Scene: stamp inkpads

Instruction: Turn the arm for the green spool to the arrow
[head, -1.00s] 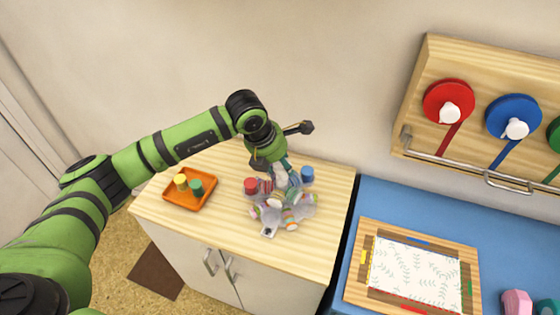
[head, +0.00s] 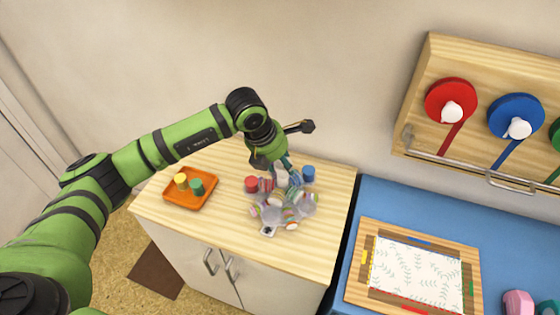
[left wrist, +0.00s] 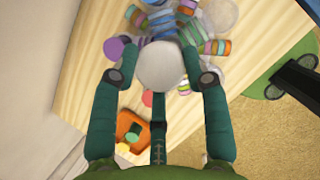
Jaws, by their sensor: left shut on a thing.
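A turning holder with several striped arms (head: 292,224) stands on the wooden cabinet top, over a pale grey base (head: 269,231) whose front corner bears a small dark mark. I cannot tell whether the mark is the arrow, or which arm is for the green spool. My left gripper (head: 284,172) is over the back of the holder. In the left wrist view its fingers close around a pale round knob (left wrist: 163,66), with striped arms beyond it. A green spool (head: 196,186) stands in the orange tray (head: 207,204). My right gripper is not in view.
A yellow spool (head: 180,180) is in the tray too. A red spool (head: 251,184) and a blue spool (head: 308,173) stand close to the holder. The cabinet's front left (head: 190,226) is clear. A wall rack (head: 415,105) and a framed board (head: 357,270) are at right.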

